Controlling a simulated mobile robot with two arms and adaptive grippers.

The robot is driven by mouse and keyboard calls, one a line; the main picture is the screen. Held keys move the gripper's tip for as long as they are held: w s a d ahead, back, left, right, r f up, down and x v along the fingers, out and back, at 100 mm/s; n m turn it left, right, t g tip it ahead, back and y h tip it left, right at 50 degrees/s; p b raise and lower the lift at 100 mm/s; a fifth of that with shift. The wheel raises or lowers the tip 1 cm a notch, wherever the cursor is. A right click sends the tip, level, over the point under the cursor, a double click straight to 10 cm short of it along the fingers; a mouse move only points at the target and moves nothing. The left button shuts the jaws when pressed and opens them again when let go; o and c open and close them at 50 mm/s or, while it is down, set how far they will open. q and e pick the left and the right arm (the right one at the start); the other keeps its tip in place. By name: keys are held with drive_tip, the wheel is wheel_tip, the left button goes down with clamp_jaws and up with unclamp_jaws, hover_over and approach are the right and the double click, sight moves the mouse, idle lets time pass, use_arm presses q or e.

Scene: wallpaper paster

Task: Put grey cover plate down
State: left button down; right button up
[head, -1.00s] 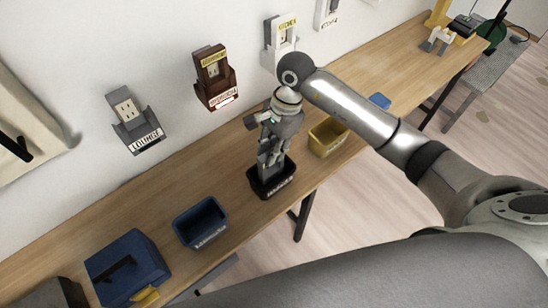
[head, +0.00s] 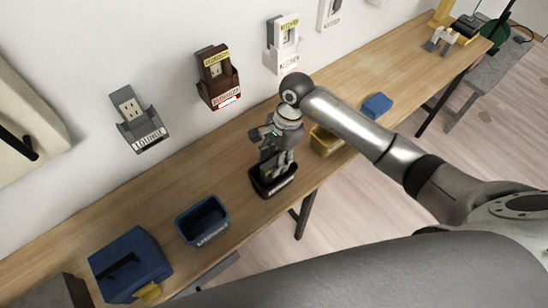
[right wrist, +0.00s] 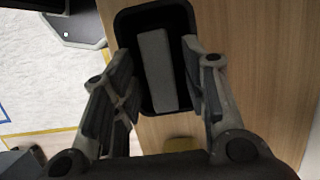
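The grey cover plate (right wrist: 160,70) shows in the right wrist view as a long flat grey piece. It is inside a black tray (right wrist: 125,22), between the tray walls. The black tray also shows on the bench in the head view (head: 275,190), with a label on its front. My right gripper (head: 269,168) points down into it. In the right wrist view its fingers (right wrist: 165,95) are spread on both sides of the plate, with gaps to it. In the head view the fingers hide most of the tray's inside. My left gripper is out of view.
A dark blue tray (head: 181,228) and a blue box (head: 125,262) stand to the left on the bench. A yellow tray (head: 325,148) and a blue block (head: 377,105) are to the right. Labelled outlet holders, one reading LOUNGE (head: 140,118), line the wall.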

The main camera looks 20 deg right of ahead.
drive_tip(key=shift+r, duration=0.15)
drive_tip(key=shift+d+r, duration=0.1)
drive_tip(key=shift+r, duration=0.1)
drive_tip(key=b+v, duration=0.3)
drive_tip(key=v, duration=0.8)
drive_tip(key=shift+r+b, duration=0.3)
